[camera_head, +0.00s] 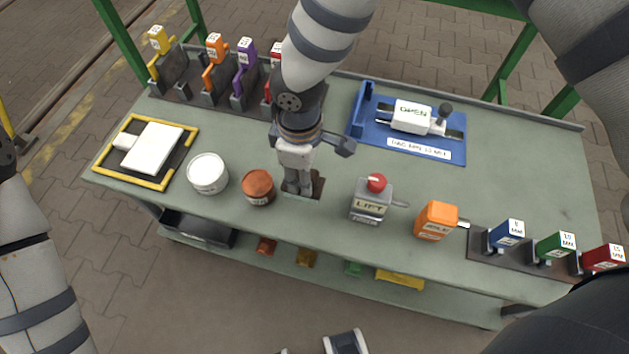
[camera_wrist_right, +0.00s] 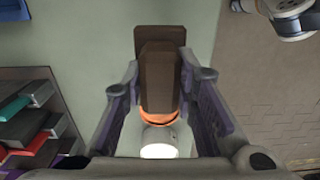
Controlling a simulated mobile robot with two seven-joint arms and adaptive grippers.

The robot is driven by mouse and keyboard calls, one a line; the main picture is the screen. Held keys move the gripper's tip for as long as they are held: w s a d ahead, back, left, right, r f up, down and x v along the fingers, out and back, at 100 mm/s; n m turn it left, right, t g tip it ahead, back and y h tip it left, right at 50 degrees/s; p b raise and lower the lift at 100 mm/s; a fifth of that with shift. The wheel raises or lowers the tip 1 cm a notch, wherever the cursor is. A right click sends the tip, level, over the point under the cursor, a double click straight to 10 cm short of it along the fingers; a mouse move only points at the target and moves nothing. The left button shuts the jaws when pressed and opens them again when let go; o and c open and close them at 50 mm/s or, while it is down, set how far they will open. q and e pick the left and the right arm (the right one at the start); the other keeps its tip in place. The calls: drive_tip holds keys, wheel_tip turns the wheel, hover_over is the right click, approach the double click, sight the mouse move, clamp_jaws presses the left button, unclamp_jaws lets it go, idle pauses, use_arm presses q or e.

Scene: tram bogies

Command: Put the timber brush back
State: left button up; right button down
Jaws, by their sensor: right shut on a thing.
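My right gripper (camera_head: 300,185) is over the front middle of the green bench, pointing down. In the right wrist view its two fingers (camera_wrist_right: 163,105) are closed on both sides of a dark brown block-shaped piece (camera_wrist_right: 158,75), which looks like the timber brush. In the head view only a brown part of the brush (camera_head: 318,185) shows beside the fingers, close to the bench top. The gripper hides the rest, and I cannot tell whether the brush touches the bench. My left arm shows at the left edge, but its gripper is out of view.
Left of the gripper stand a copper-topped can (camera_head: 258,187) and a white can (camera_head: 208,173). A red-buttoned box (camera_head: 371,200) and an orange box (camera_head: 437,221) stand to the right. A blue fixture (camera_head: 455,152) and a coloured-handle rack (camera_head: 190,90) lie behind.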

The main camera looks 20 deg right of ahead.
drive_tip(key=shift+w+d+f, duration=0.15)
drive_tip(key=shift+d+f, duration=0.25)
drive_tip(key=shift+f, duration=0.2)
drive_tip(key=shift+w+d+f, duration=0.1)
drive_tip(key=shift+d+f, duration=0.3)
drive_tip(key=shift+f, duration=0.15)
drive_tip(key=shift+w+d+f+b, duration=0.1)
drive_tip(key=shift+d+f+b, duration=0.1)
drive_tip(key=shift+f, duration=0.9)
drive_tip(key=shift+w+d+f+b, duration=0.1)
drive_tip(key=shift+d+f+b, duration=0.1)
drive_tip(key=shift+f, duration=0.85)
drive_tip(key=c, duration=1.3)
unclamp_jaws()
use_arm(q)
drive_tip(key=shift+s+f, duration=0.6)
use_arm(e)
drive_tip(key=shift+r, duration=0.15)
